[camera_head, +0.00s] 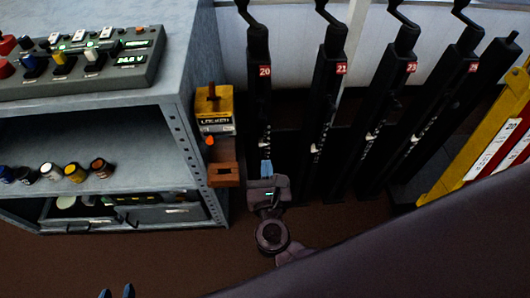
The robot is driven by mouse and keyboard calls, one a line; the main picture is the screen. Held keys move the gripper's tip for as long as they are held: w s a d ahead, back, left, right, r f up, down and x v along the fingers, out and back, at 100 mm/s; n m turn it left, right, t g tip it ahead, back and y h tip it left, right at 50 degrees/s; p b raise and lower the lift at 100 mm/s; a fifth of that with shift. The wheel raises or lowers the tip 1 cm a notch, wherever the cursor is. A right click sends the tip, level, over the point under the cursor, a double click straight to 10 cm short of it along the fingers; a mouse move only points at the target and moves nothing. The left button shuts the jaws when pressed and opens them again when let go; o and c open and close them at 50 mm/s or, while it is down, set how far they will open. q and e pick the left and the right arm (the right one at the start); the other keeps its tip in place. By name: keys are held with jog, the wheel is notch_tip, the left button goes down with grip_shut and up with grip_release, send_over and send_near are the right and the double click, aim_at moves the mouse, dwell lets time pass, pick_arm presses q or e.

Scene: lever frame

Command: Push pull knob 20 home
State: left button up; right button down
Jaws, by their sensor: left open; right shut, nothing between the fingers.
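The black lever post marked with a red 20 label (257,95) stands left-most in the lever row. No separate pull knob can be made out on it; its lower part is behind my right gripper. My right gripper (266,167) is shut and empty, its blue fingertips pointing up the picture in front of the foot of post 20. Whether the tips touch anything there I cannot tell.
Lever posts 21 (327,110) and 23 (390,110), and another, stand to the right. A grey cabinet (185,60) with a control panel (90,68) fills the left. A yellow box (213,105) and a brown block (223,175) sit beside post 20.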

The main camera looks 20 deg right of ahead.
aim_at(262, 121)
jog(key=x, duration=1.2)
jog(key=shift+p, duration=0.3)
jog(key=shift+w+d, duration=0.1)
jog(key=shift+w, duration=0.35)
